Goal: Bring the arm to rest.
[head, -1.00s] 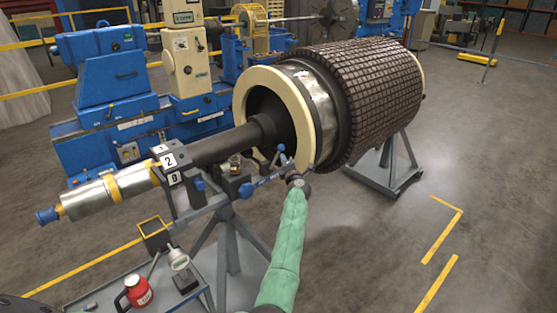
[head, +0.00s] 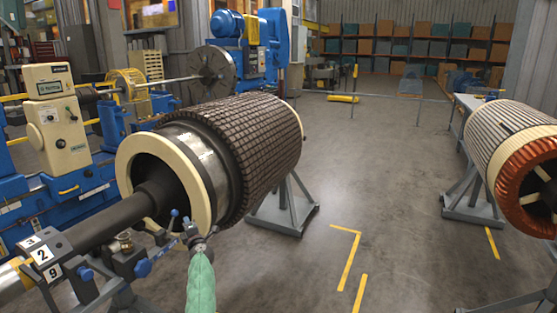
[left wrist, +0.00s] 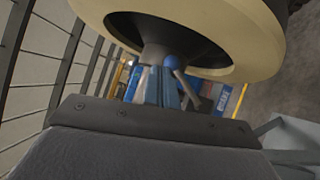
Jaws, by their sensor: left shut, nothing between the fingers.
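My left arm in its green sleeve (head: 201,285) comes up from the bottom edge of the head view. My left gripper (head: 192,234) is shut and empty, small and dark, just in front of the lower rim of the rotor's cream ring (head: 128,165). Whether it touches anything there I cannot tell. The dark ribbed rotor (head: 250,145) lies on its stands, its shaft (head: 105,222) running to the lower left. In the left wrist view the cream ring (left wrist: 245,30) fills the top, with a blue ball knob (left wrist: 171,62) below it. My right gripper is not in view.
A blue-handled clamp (head: 142,268) and number blocks (head: 42,256) sit by the shaft, close to my left arm. A second wound part with an orange end (head: 525,170) stands at the right. Blue machines (head: 75,185) line the left.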

